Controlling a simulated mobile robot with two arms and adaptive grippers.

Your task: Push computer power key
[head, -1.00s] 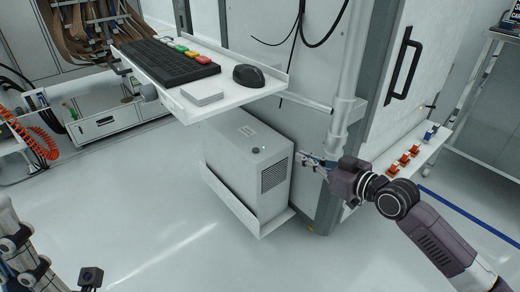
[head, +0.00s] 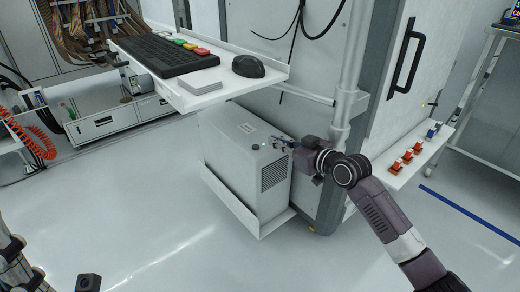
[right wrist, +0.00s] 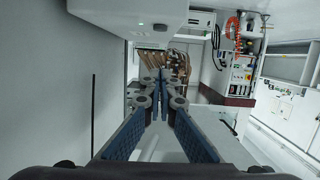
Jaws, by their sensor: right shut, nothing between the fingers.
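The computer (head: 236,165) is a pale grey tower standing in a low bracket under the keyboard shelf. Its power key (head: 256,147) is a small dark round button on the top face, near the front edge, beside a small green light. My right gripper (head: 277,142) is shut and empty, just right of the key near the tower's top front edge, apart from the key. In the right wrist view its fingers (right wrist: 160,75) point forward together. The computer (right wrist: 130,14) shows at the top left there, with the key (right wrist: 160,27) above the fingertips.
The shelf (head: 215,93) with a keyboard (head: 165,57) and mouse (head: 248,66) overhangs the tower's rear. A vertical pipe (head: 345,105) and cabinet door stand behind my right arm. Red switches (head: 401,166) sit on a ledge at right. The floor in front is clear.

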